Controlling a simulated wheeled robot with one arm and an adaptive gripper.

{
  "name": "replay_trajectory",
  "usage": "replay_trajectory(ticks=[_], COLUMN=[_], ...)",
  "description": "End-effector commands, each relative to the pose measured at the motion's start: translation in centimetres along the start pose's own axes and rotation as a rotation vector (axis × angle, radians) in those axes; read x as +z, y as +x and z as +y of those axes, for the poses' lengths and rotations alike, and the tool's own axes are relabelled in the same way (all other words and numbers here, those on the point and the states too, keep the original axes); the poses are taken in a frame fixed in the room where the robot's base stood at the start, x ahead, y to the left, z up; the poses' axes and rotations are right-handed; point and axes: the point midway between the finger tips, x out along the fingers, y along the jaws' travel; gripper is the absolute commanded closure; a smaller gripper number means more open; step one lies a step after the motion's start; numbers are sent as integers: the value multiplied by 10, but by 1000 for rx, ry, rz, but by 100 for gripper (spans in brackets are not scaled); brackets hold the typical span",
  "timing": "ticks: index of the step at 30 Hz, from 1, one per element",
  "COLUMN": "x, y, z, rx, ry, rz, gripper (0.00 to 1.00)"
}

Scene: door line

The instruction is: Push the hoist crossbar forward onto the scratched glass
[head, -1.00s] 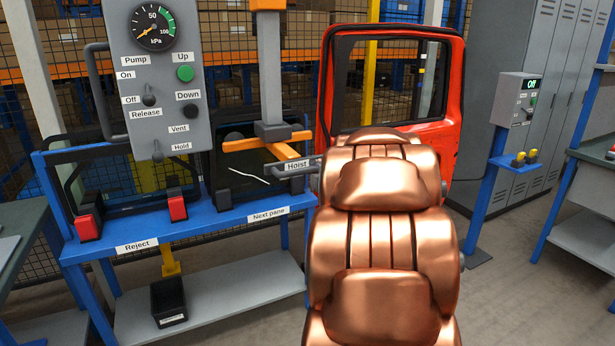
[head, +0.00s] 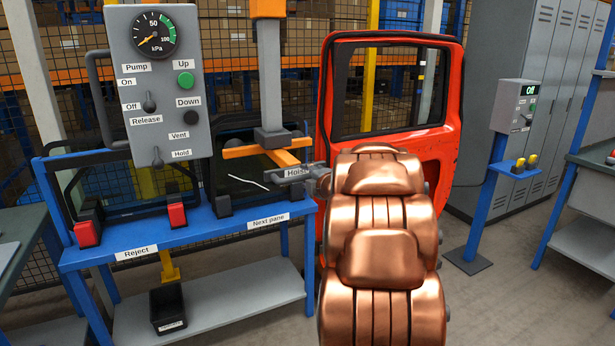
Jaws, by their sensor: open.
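The hoist has a grey post (head: 268,80) and orange crossbar arms (head: 258,150) at its lower end. A grey bar by the "Hoist" label (head: 294,172) lies just below and right of them. A dark glass pane (head: 232,180) with a white scratch line stands behind, above the "Next pane" label; the gap between crossbar and glass cannot be told. My gripper (head: 312,178) is open at the right end of the grey bar, mostly hidden by my copper arm. I cannot tell whether it touches the bar.
A control panel (head: 164,90) hangs left of the hoist, above a blue rack (head: 190,232) with red clamps. A red door (head: 450,110) stands behind my arm. A blue post with a display box (head: 512,105) is at right. Floor between door and post is clear.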

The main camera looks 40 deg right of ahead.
Motion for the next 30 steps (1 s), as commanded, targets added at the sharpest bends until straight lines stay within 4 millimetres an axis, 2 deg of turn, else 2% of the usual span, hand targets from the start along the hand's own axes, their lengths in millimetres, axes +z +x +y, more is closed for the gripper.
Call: replay_trajectory(ticks=[5,14,27,30], x=[0,0,0,0], y=[8,9,9,9], z=[0,-1,-1,-1], rx=[-1,-2,-2,-2], ry=[0,0,1,1], rz=[0,-1,-1,-1], gripper=[55,55,100,100])
